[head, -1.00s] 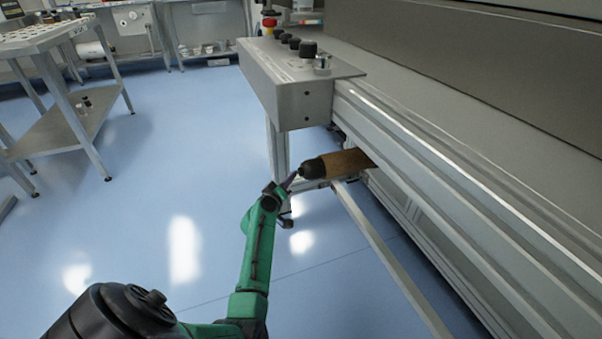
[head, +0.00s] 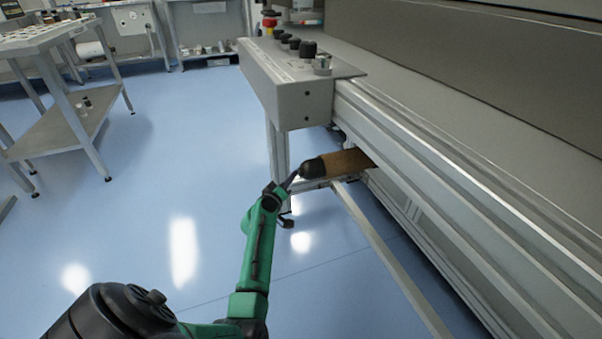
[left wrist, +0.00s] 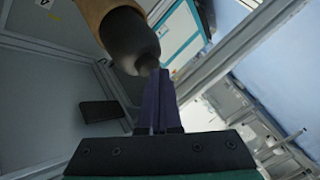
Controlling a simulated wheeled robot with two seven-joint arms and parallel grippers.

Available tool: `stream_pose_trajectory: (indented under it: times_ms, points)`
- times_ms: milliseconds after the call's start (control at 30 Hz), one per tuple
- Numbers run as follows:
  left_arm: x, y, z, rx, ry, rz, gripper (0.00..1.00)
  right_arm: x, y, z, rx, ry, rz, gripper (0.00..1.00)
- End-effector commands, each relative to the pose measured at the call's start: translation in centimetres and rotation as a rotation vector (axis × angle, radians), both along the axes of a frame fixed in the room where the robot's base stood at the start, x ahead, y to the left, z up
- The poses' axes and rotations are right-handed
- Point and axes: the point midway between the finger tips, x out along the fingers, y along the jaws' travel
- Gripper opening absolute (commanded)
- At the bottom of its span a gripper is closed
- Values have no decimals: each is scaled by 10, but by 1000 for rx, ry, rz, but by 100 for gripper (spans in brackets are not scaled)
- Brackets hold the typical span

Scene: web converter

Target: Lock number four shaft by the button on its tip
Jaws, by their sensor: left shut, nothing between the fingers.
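The shaft shows as a brown roll (head: 347,162) with a dark rounded tip (head: 312,169), sticking out from under the machine in the head view. In the left wrist view the dark tip (left wrist: 131,40) is at the upper middle, with part of the brown roll (left wrist: 92,10) behind it. My left gripper (head: 294,176) is shut and empty. Its fingertips (left wrist: 158,73) are right at the end of the tip and seem to touch it. My right gripper is not in view.
The grey machine's control box (head: 300,85) with black knobs is above the shaft. A long metal rail (head: 390,258) runs below it. A metal table (head: 60,48) stands at the far left. Blue floor (head: 150,180) is clear between.

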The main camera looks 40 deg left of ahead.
Motion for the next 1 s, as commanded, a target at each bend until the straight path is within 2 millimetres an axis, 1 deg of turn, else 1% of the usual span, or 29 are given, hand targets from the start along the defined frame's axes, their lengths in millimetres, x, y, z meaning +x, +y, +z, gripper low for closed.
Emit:
stream_pose_trajectory:
  times_ms: [200,567,1000]
  points:
    - [7,-5,0,0,0,-1,0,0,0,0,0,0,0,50]
    - [8,-6,0,0,-1,-2,0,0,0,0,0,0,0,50]
    - [0,-1,0,0,0,-1,0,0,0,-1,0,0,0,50]
